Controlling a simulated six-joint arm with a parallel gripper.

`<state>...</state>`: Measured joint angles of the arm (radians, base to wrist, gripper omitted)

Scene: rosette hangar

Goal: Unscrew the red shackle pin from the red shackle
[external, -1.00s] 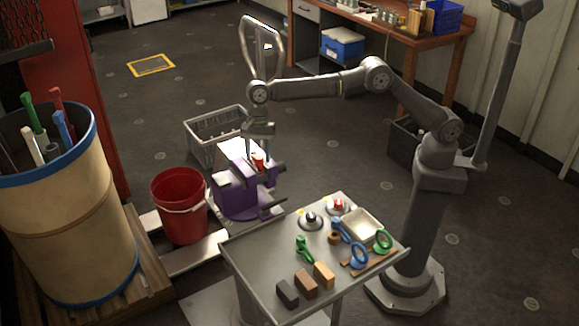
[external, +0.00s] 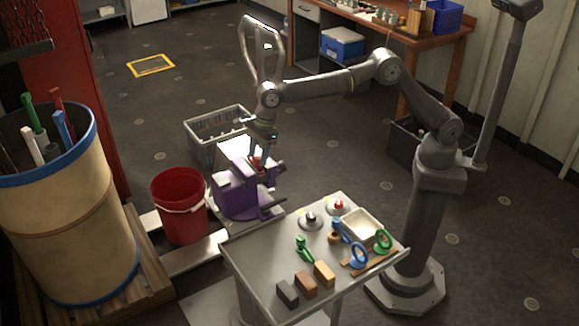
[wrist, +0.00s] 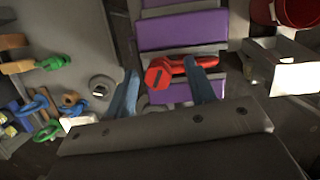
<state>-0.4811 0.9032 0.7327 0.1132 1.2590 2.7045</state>
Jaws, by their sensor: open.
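The red shackle (wrist: 206,61) is held at the purple vise (external: 235,195), and only a small red patch of it shows in the external view (external: 256,163). The red shackle pin (wrist: 158,75) shows its broad head with a dark slot in the wrist view. My gripper (wrist: 165,82) is open, with one blue-grey finger on each side of the red parts. The left finger stands apart from the pin head; the right finger overlaps the shackle in view, and I cannot tell if it touches. In the external view my gripper (external: 262,153) is right over the vise.
A bench (external: 250,255) in front holds blue and green shackles, several blocks, a pale tray (external: 361,223) and two round knobs. A red bucket (external: 180,205) stands left of the vise, a grey crate (external: 200,130) behind it. A large barrel (external: 70,220) is far left.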

